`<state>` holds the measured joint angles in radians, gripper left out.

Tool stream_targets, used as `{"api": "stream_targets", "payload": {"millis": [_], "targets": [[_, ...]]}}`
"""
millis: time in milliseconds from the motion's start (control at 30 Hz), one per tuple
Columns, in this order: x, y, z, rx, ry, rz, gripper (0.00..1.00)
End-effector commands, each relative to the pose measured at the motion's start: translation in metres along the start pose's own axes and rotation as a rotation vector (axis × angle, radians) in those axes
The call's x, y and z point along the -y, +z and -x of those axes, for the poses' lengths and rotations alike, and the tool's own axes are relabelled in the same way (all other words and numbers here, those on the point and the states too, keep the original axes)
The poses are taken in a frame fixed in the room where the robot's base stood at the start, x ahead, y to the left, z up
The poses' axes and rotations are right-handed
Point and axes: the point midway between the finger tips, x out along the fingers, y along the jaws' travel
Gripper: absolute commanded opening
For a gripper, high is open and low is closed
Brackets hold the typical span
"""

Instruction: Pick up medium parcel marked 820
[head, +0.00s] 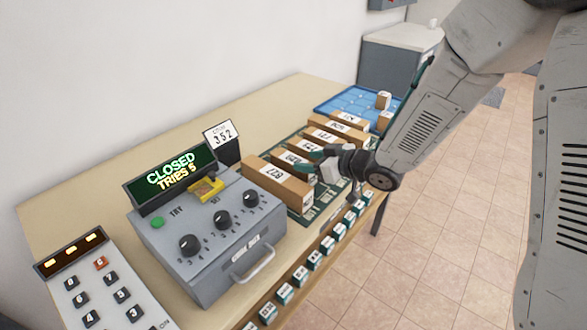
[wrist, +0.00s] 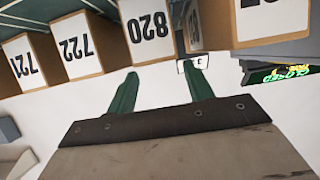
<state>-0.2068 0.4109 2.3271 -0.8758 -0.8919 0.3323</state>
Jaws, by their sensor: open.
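The parcel marked 820 (wrist: 133,12) is a brown box with a white end label. It shows upside down at the top of the wrist view, just beyond my fingertips. My gripper (wrist: 163,74) is open, its two green fingers apart with nothing between them. In the head view my gripper (head: 306,160) is at the right-hand ends of the parcel row, close to the second parcel from the front (head: 283,155). That one seems to be 820, but its label is too small to read surely. Whether the fingers touch it cannot be told.
A larger parcel (head: 268,183) lies in front, and parcels marked 722 (wrist: 86,67) and 721 (wrist: 42,67) lie on the other side. A grey control box (head: 215,255) with a CLOSED display (head: 168,173) stands nearer. A blue tray (head: 345,101) is at the back.

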Motion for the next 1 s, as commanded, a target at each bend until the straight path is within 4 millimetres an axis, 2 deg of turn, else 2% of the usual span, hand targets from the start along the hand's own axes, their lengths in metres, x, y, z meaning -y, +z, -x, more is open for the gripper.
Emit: {"api": "stream_targets", "payload": {"millis": [200,467,500,633,1000], "targets": [[0.002,0.003,-0.034,0.001,-0.001,-0.001,0.52],[0.001,0.002,-0.040,0.001,0.001,-0.001,0.52],[0.001,0.002,-0.040,0.001,0.001,-0.001,0.46],[0.001,0.002,-0.039,0.001,0.001,-0.001,0.11],[0.001,-0.002,-0.038,-0.001,0.002,0.000,0.11]]}}
